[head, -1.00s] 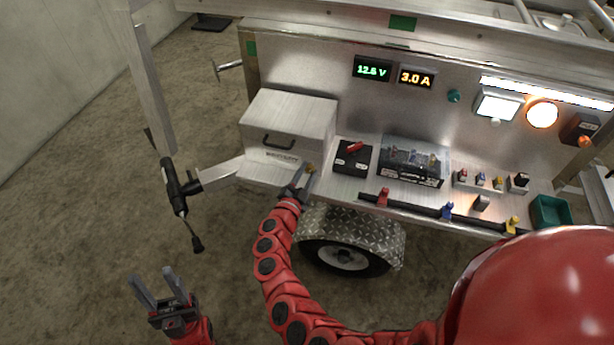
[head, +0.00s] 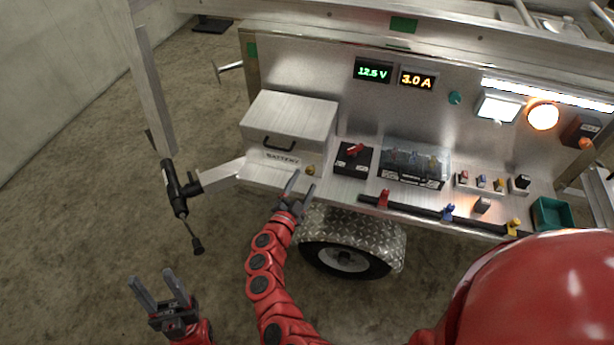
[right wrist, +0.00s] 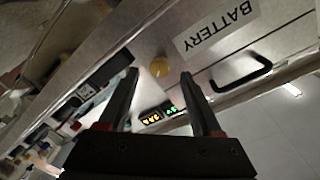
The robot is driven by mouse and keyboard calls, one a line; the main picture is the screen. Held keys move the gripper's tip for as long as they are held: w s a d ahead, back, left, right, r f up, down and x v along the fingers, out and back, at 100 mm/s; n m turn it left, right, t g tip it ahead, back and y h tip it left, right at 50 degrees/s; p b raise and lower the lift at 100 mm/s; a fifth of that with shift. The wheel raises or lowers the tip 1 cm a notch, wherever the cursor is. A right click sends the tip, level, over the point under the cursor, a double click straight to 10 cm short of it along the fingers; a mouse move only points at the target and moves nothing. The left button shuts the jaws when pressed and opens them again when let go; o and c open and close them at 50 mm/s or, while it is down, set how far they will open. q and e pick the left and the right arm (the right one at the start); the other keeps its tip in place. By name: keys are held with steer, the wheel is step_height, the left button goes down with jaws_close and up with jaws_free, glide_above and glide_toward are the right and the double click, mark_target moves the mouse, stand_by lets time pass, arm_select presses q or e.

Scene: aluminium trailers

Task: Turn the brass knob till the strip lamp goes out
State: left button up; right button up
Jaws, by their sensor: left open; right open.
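The strip lamp (head: 548,94) along the top right of the panel is lit bright white. My right gripper (head: 302,181) is open and empty, a little in front of the knob and apart from it. My left gripper (head: 159,290) is open and empty, low at the left, far from the trailer panel.
The battery box (head: 288,122) stands behind the knob. A black box with a red switch (head: 353,158) is to its right, then a clear-covered fuse block (head: 414,163). A bar with coloured clamps (head: 447,212) runs along the ledge's front. A square lamp and a round lamp are lit.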

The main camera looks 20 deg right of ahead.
steer(key=v, duration=1.3)
steer(key=shift+s+a+b, duration=0.15)
steer(key=shift+s+b, duration=0.1)
steer(key=shift+b, duration=0.1)
